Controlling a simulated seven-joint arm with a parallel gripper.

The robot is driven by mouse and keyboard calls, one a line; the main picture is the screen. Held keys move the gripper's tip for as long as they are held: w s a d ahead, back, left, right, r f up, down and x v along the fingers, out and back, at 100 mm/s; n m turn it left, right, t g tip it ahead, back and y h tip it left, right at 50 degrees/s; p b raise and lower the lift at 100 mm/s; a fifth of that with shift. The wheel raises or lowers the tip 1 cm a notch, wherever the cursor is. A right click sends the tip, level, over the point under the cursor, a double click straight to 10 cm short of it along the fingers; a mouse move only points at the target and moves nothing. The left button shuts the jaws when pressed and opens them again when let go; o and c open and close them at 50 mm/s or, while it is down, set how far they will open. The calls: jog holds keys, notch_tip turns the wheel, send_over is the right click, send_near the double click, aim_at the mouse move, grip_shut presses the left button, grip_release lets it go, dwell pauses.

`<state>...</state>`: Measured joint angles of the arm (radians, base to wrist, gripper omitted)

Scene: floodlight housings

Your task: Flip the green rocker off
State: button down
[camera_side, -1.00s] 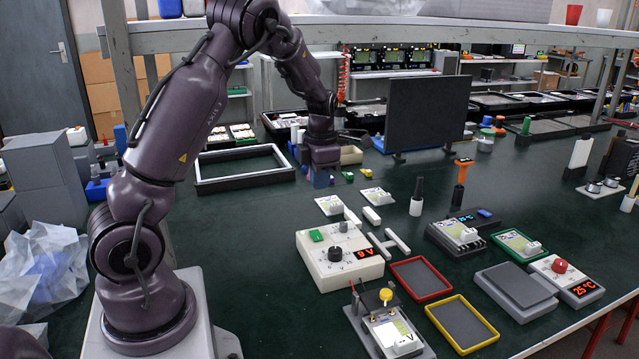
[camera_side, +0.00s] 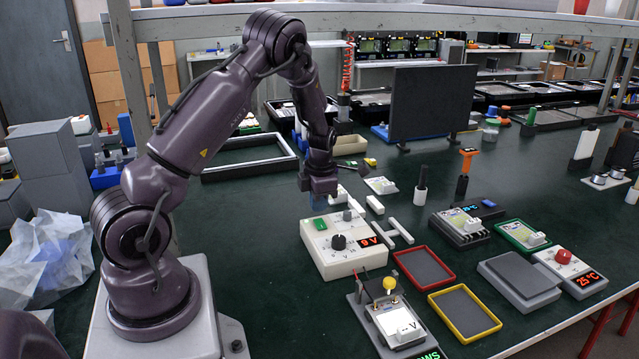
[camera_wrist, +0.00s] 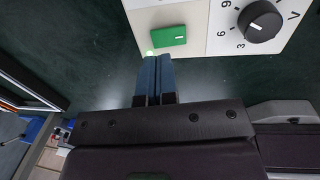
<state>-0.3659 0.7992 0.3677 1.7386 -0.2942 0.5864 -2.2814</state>
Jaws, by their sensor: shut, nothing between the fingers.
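The green rocker (camera_wrist: 167,36) is set in the top of a white power supply box (camera_wrist: 208,22), near one edge. In the side view the box (camera_side: 345,258) reads 9 V on a red display, and the rocker (camera_side: 320,224) shows near its back left corner. My gripper (camera_side: 318,208) is shut and empty, pointing down just behind and above that corner. In the wrist view the blue fingertips (camera_wrist: 157,59) are together, just short of the rocker's near edge. I cannot tell how high they are above it or which way the rocker is tipped.
A black knob (camera_wrist: 259,22) with a numbered dial is beside the rocker. White bars (camera_side: 388,235) lie right of the box. A red-framed tray (camera_side: 424,267) and a yellow-framed tray (camera_side: 465,312) are further right. The green table left of the box is clear.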

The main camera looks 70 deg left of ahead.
aim_at(318, 221)
jog(key=shift+a+f, duration=0.15)
jog(key=shift+f, duration=0.75)
jog(key=shift+a+f, duration=0.1)
jog(key=shift+f, duration=0.75)
jog(key=shift+a+f, duration=0.1)
jog(key=shift+f, duration=0.05)
jog(key=shift+f+h, duration=0.1)
jog(key=shift+h, duration=0.2)
